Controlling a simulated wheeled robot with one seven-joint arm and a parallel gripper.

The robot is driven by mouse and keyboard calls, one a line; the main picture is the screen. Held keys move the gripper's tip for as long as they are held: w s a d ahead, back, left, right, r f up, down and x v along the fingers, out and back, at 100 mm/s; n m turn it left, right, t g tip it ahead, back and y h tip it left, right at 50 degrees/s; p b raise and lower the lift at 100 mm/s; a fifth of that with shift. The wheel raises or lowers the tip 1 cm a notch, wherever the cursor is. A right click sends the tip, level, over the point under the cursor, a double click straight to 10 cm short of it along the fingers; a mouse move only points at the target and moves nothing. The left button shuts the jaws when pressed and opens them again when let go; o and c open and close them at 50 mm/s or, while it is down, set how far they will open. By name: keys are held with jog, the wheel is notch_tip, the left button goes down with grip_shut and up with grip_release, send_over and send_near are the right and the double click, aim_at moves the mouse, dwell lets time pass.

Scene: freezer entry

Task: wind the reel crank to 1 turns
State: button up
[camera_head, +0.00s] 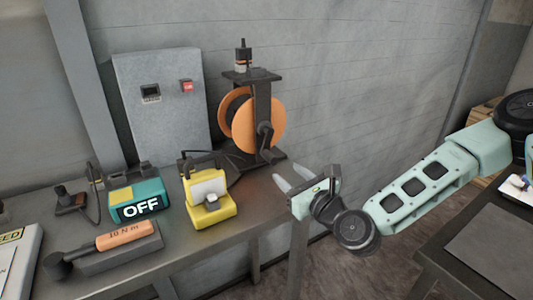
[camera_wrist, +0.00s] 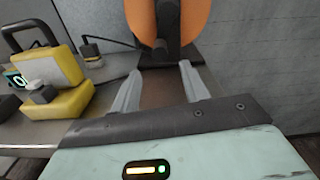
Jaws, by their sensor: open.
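The reel (camera_head: 277,115) has orange discs on a dark upright stand at the right end of the bench. Its dark crank (camera_head: 265,138) is on the front face, with the arm hanging down from the hub. My gripper (camera_head: 290,177) is open and empty, in front of and to the lower right of the reel, apart from the crank. In the wrist view the fingertips (camera_wrist: 160,72) point toward the reel's base. The reel (camera_wrist: 142,14) and the lower crank (camera_wrist: 160,45) show just beyond them, and the reel's top is cut off.
An orange-handled torque tool (camera_head: 120,236) lies in front. A grey panel (camera_head: 165,105) stands behind. Another table (camera_head: 490,240) is at right.

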aim_at(268, 156)
jog(key=p+x, duration=0.1)
jog(key=x, duration=1)
jog(key=shift+p, duration=0.3)
jog(key=shift+c, duration=0.4)
grip_shut()
